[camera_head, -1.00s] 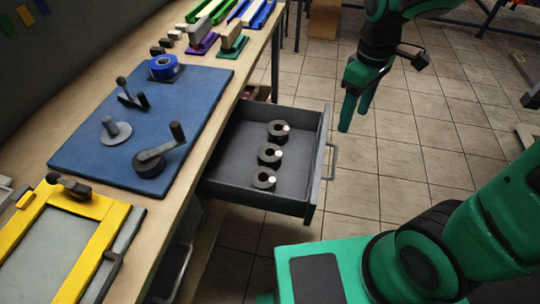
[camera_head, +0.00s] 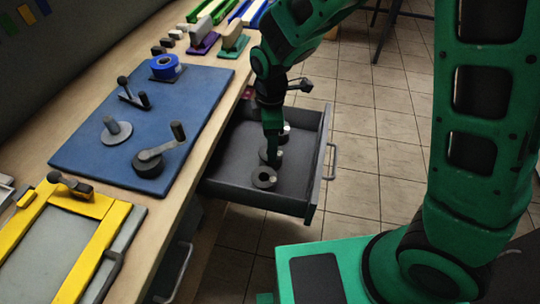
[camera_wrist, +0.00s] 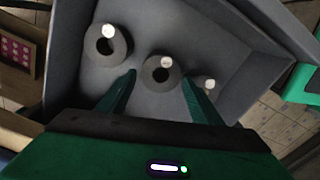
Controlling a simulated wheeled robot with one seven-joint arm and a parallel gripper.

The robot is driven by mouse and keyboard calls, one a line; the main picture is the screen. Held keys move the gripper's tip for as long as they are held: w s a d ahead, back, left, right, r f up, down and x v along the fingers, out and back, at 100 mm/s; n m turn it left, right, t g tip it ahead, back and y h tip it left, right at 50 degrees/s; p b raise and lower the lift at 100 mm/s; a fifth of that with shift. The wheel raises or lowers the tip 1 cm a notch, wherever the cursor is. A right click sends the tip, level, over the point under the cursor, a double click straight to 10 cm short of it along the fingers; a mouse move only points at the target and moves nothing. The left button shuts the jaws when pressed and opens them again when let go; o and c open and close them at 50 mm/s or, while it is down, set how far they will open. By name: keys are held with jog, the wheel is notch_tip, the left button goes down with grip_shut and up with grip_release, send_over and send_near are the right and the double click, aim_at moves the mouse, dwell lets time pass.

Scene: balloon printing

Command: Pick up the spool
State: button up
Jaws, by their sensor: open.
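Three dark grey ring-shaped spools, each with a round white spot, lie in the open drawer: the near one (camera_head: 264,178), the middle one (camera_head: 264,154) and the far one (camera_head: 286,132). My gripper (camera_head: 272,158) points down into the drawer and partly hides the middle and far spools. In the wrist view my gripper (camera_wrist: 159,76) is open, and the middle spool (camera_wrist: 160,80) shows between its fingertips. Another spool (camera_wrist: 104,52) lies left of the left finger. The third spool (camera_wrist: 208,88) is partly hidden by the right finger. I cannot tell whether the fingers touch any spool.
The grey drawer (camera_head: 230,184) has raised walls close around the spools and a handle (camera_head: 332,162) at its right.

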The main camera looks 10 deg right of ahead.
jog(key=shift+f, duration=2.8)
jog(key=c, duration=0.7)
